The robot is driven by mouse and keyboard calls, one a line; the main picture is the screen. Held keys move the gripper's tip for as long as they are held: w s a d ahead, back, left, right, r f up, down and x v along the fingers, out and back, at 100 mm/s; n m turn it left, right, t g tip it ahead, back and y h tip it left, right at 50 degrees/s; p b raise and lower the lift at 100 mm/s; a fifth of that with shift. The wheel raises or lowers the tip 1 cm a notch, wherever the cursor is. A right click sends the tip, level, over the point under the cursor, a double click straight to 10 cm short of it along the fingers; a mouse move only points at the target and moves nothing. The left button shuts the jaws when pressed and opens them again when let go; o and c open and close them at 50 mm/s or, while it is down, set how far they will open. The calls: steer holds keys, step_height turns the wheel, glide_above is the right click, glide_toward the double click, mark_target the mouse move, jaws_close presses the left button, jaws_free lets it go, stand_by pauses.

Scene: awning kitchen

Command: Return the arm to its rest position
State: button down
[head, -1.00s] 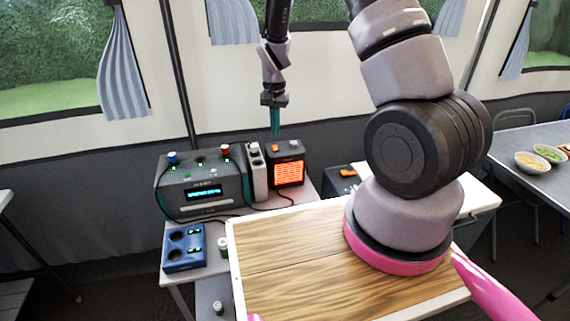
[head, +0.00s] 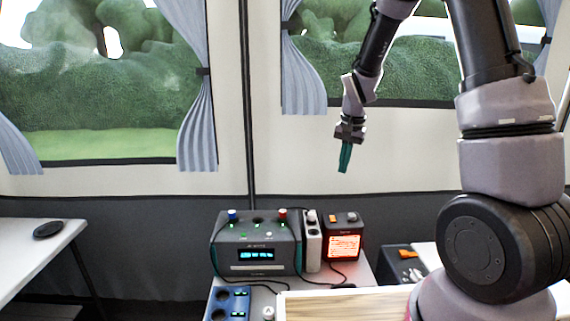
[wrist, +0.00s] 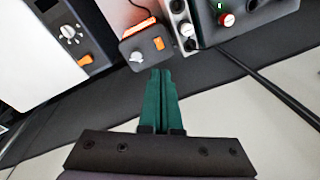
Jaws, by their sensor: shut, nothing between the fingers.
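My gripper (head: 344,157) hangs from the raised arm in the upper middle of the head view, with its green fingers pointing down. It is empty, and the fingers lie together. It is above and apart from the devices on the table. In the wrist view my gripper (wrist: 161,72) also shows with its two green fingers side by side and nothing between them.
Below stand a grey device with a blue display (head: 256,244), a small heater with an orange glowing front (head: 343,240), a blue two-well block (head: 230,304) and a dark box with an orange switch (head: 402,262). A white table (head: 30,255) is at left. Tent wall and windows lie behind.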

steer(key=s+d+r+t+y, duration=0.1)
steer(key=s+r, duration=0.4)
steer(key=r, duration=0.3)
steer(key=s+d+r+t, duration=0.2)
steer(key=s+r, duration=0.2)
steer(key=r, duration=0.4)
steer(key=s+r+t, duration=0.1)
steer(key=s+r, duration=0.3)
steer(key=s, duration=0.3)
steer(key=s+d+r+n+t, duration=0.1)
steer(key=s+r, duration=0.3)
steer(key=s, duration=0.3)
steer(key=shift+s+d+n+t, duration=0.15)
steer(key=shift+d+n+t, duration=0.15)
steer(key=shift+t, duration=0.1)
